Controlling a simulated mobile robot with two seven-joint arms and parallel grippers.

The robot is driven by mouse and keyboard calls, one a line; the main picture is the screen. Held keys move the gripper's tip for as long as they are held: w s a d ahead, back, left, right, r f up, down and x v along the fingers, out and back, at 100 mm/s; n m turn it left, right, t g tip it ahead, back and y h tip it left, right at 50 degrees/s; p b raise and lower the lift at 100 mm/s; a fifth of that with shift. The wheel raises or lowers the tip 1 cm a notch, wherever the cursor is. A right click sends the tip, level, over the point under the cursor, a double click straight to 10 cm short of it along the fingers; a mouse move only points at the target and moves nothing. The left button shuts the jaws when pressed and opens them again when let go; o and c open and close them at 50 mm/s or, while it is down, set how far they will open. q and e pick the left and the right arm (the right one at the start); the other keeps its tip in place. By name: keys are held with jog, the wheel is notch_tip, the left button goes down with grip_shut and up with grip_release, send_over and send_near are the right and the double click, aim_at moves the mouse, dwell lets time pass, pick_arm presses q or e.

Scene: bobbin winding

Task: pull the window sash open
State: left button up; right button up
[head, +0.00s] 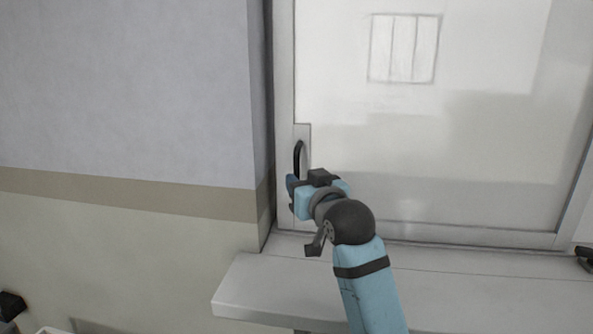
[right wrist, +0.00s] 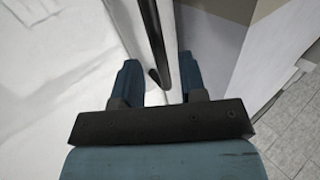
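The window sash (head: 420,160) is a pale framed pane with a dark upright handle (head: 299,158) on its left stile. The handle also shows in the right wrist view (right wrist: 154,45) as a dark bar. My right gripper (head: 293,187) is at the lower part of the handle. In the right wrist view its two fingers (right wrist: 157,75) are apart, with the handle's lower end between them and gaps showing beside it. The sash's left edge stands close to the wall edge. In the head view the fingertips partly hide the handle's lower end.
A white sill (head: 450,283) runs below the window, under my right arm. A grey wall (head: 125,90) with a tan band is close on the left of the handle. A dark object (head: 585,256) is cut off at the right edge.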

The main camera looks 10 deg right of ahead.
aim_at(299, 177)
jog(key=w, duration=0.3)
jog(key=shift+a+r+p, duration=0.1)
jog(key=shift+a+p, duration=0.2)
pick_arm(q)
jog(key=shift+w+r, duration=0.15)
jog(key=shift+w, duration=0.25)
pick_arm(e)
jog(key=shift+w, duration=0.15)
jog(key=c, duration=0.7)
pick_arm(q)
jog(key=shift+s+a, duration=0.1)
jog(key=shift+s, duration=0.1)
pick_arm(e)
grip_shut()
pick_arm(q)
jog(key=shift+r, duration=0.1)
pick_arm(e)
jog(key=shift+d, duration=0.15)
